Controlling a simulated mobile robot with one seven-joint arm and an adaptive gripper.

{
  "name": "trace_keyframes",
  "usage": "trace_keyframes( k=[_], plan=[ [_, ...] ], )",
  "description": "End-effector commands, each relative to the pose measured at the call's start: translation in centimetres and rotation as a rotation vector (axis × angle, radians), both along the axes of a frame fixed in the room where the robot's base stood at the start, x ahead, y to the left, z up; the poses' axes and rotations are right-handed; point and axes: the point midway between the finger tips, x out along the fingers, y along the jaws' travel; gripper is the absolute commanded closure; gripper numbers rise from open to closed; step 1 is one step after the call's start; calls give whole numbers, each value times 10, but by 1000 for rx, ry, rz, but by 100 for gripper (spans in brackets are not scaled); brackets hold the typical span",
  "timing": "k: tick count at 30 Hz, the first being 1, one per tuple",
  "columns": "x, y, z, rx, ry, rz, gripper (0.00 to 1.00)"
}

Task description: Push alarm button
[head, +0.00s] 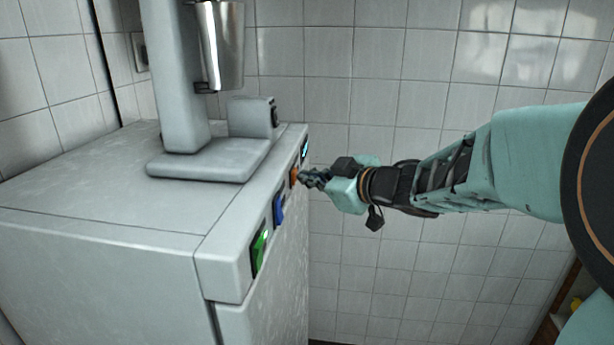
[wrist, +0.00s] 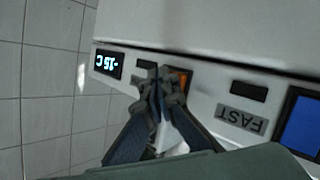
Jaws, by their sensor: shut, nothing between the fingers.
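An orange lit button (head: 294,176) sits on the front panel of the white freezer (head: 255,186). It also shows in the wrist view (wrist: 182,77), partly covered by my fingers. I take it to be the alarm button, but its label is hidden. My gripper (head: 305,178) is shut and empty, its fingertips right at the orange button. In the wrist view my gripper (wrist: 158,88) reaches the panel just left of the orange glow. I cannot tell whether the fingertips touch the button.
A green switch (head: 259,248) and a blue button (head: 279,208) lie along the same panel. A lit display (wrist: 108,64) reads -15 C. A grey machine with a metal cup (head: 223,48) stands on top.

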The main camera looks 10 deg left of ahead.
Motion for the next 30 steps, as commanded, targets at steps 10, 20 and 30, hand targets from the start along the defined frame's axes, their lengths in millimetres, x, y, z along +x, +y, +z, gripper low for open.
trace_keyframes(
  k=[10,20,30],
  plan=[
    [-1,-13,0,0,1,1,100],
    [-1,-21,1,-1,2,-2,100],
    [-2,-55,1,-1,2,-3,100]
  ],
)
